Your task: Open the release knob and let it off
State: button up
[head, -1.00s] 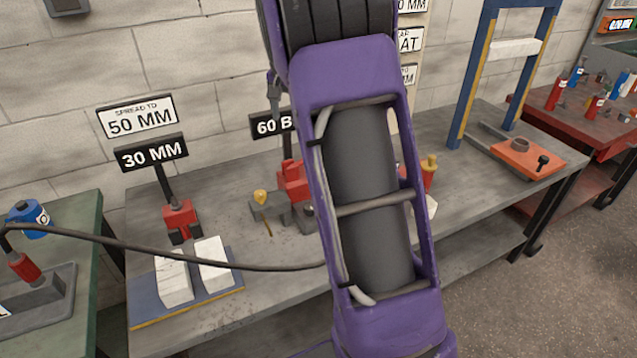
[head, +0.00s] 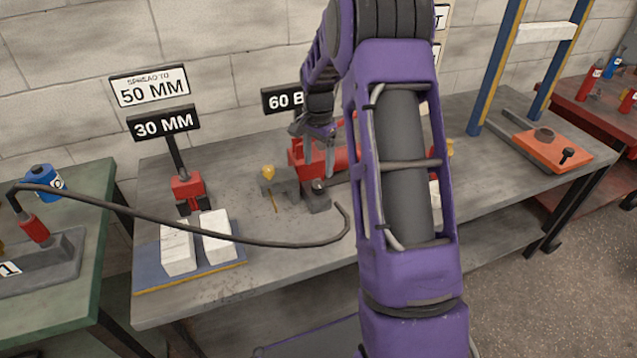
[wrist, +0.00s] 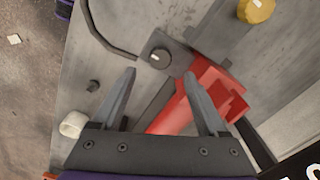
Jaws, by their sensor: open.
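A dark round knob with a pale mark (wrist: 160,57) sits on a small dark block at the end of a red cylinder body (wrist: 172,115). In the head view the knob (head: 318,184) is just below my gripper (head: 319,158). In the wrist view my gripper (wrist: 160,76) is open and empty, with its two fingers spread and pointing toward the knob. The knob appears between and just beyond the fingertips; I see no contact. The red body partly shows behind the right finger. In the head view my arm hides part of it.
A yellow knob (head: 267,171) stands on a grey fitting left of the red body. A black hose (head: 250,240) curves across the bench front. A red spreader (head: 187,190) and white blocks (head: 217,237) are at left. A blue press frame (head: 497,70) stands at right.

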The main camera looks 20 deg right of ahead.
aim_at(318, 184)
notch_tip(318, 184, down, 7)
jog(key=shift+r+b, duration=0.1)
jog(key=shift+b, duration=0.2)
grip_shut()
dwell(0.3)
